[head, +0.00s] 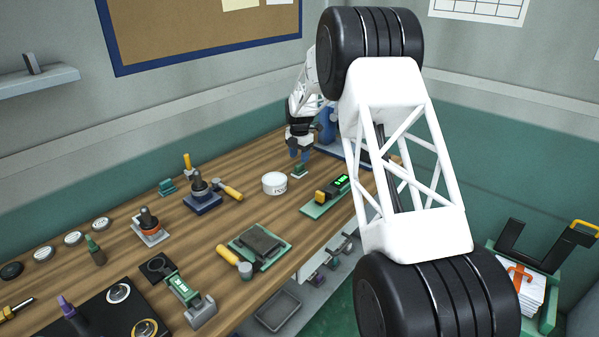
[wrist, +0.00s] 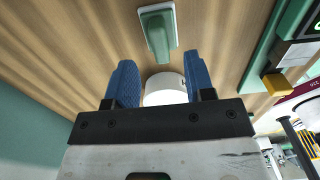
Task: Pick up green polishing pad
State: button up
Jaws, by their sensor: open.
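A small green block on a pale base, which looks like the green polishing pad (head: 299,170), lies on the wooden bench just below my gripper (head: 299,154). In the wrist view the green pad (wrist: 157,31) sits at the top centre, ahead of the fingertips. My gripper (wrist: 159,72) is open and empty, with its two blue fingers apart and the pad roughly in line with the gap. The fingers do not appear to touch the pad.
A white round tub (head: 275,183) stands close to the pad; it shows between the fingers in the wrist view (wrist: 166,86). A green board with a lit display (head: 333,193) lies to the right. Several tools crowd the bench's left. A blue device (head: 328,128) stands behind my gripper.

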aim_at(299, 164)
jog(key=shift+f, duration=2.35)
jog(key=shift+c, duration=0.5)
grip_shut()
